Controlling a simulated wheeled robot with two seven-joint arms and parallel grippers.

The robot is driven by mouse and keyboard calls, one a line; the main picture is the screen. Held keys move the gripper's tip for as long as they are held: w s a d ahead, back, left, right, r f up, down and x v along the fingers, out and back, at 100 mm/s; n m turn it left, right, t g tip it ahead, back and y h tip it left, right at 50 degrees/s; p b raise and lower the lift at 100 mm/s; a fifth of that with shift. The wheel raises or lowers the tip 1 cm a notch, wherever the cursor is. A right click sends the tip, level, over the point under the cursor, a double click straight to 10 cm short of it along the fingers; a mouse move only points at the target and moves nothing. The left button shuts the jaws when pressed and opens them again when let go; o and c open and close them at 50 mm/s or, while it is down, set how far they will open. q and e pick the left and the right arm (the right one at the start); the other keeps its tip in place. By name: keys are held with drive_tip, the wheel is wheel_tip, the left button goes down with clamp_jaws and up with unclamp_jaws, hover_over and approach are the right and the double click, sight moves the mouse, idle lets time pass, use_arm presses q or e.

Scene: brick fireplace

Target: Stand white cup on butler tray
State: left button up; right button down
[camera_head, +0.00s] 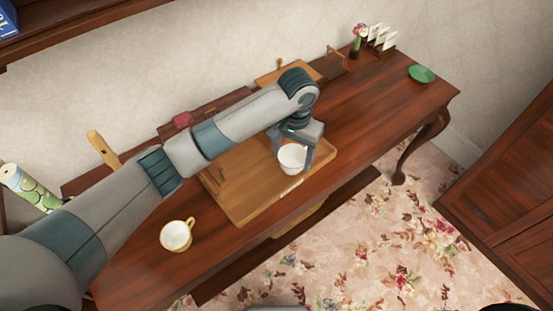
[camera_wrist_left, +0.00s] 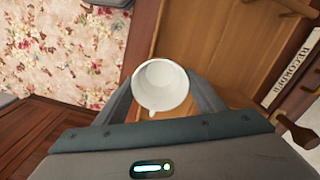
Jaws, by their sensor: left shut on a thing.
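A white cup (camera_head: 291,158) is between the fingers of my left gripper (camera_head: 294,150), which is shut on it. The cup is upright, over the right front part of the wooden butler tray (camera_head: 238,212). I cannot tell whether its base touches the tray. In the left wrist view the white cup (camera_wrist_left: 160,86) shows its open mouth, with the gripper's fingers on both sides and the tray (camera_wrist_left: 190,35) behind it. My left arm covers part of the tray's back and left. My right gripper is not in view.
A yellow-rimmed cup (camera_head: 176,235) stands on the table (camera_head: 135,262) left of the tray. A green dish (camera_head: 421,74), a letter rack (camera_head: 381,40) and a small flower vase (camera_head: 357,45) stand at the right end. The table between the tray and dish is clear.

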use_arm(q)
drive_tip(key=a+f, duration=0.1)
drive_tip(key=w+a+f, duration=0.1)
drive_tip(key=w+a+p, duration=0.1)
drive_tip(key=a, duration=0.1)
drive_tip(key=shift+w+f, duration=0.1)
drive_tip(key=shift+f, duration=0.3)
drive_tip(key=shift+f, duration=0.1)
wheel_tip(320, 180, down, 3)
drive_tip(key=shift+a+f+p, duration=0.1)
drive_tip(key=shift+f+p, duration=0.05)
drive_tip(key=shift+p, duration=0.75)
drive_tip(key=shift+f, duration=0.25)
drive_tip(key=shift+f, duration=0.1)
drive_tip(key=o, duration=1.1)
